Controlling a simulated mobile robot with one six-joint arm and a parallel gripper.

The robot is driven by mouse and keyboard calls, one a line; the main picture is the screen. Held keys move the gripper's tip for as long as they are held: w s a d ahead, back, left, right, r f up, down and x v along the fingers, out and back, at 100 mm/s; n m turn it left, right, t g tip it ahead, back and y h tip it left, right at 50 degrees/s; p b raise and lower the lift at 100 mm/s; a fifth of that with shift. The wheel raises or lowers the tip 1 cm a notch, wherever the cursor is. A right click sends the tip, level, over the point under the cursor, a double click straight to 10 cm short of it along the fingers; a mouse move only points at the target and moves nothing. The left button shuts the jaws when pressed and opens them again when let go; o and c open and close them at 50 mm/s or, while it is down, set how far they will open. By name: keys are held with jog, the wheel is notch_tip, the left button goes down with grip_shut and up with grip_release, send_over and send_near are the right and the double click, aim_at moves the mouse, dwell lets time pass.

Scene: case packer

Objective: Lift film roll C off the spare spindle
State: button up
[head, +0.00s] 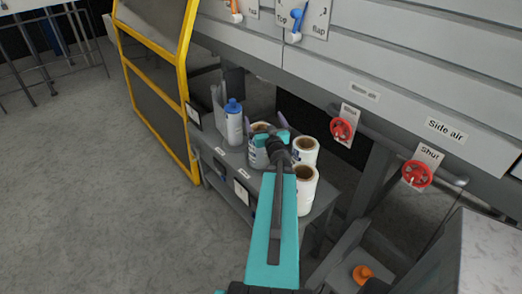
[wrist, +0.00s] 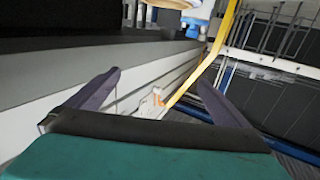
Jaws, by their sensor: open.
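Several white film rolls with brown cores stand on a low grey bench in the head view: one at the front right (head: 304,192), one behind it (head: 306,150), and one at the left (head: 257,155), partly hidden by my arm. I cannot read which is roll C, and no spindle shows clearly. My gripper is above and among the rolls in the head view, its fingers hard to make out. In the wrist view my gripper (wrist: 160,80) is open, with nothing between its fingers. A cropped brown and white round thing (wrist: 172,4) shows at the top edge there.
A blue-capped white bottle (head: 233,124) stands left of the rolls on the bench (head: 237,158). A yellow-framed guard (head: 187,100) is at the left. Red valve handles (head: 342,130) (head: 417,173) are at the right, below the grey machine panels. Open floor lies at the left.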

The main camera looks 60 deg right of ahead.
aim_at(264, 150)
notch_tip(264, 150, down, 18)
jog(key=b, duration=1.7)
jog(key=shift+w+d+r, duration=0.1)
jog(key=shift+d+r, duration=0.05)
jog(key=shift+r, duration=0.05)
jog(key=shift+w+d, duration=0.1)
jog(key=shift+x, duration=1.05)
jog(key=shift+x, duration=2.6)
jog(key=shift+r, duration=0.15)
jog(key=c, duration=1.7)
jog(key=shift+c, duration=0.5)
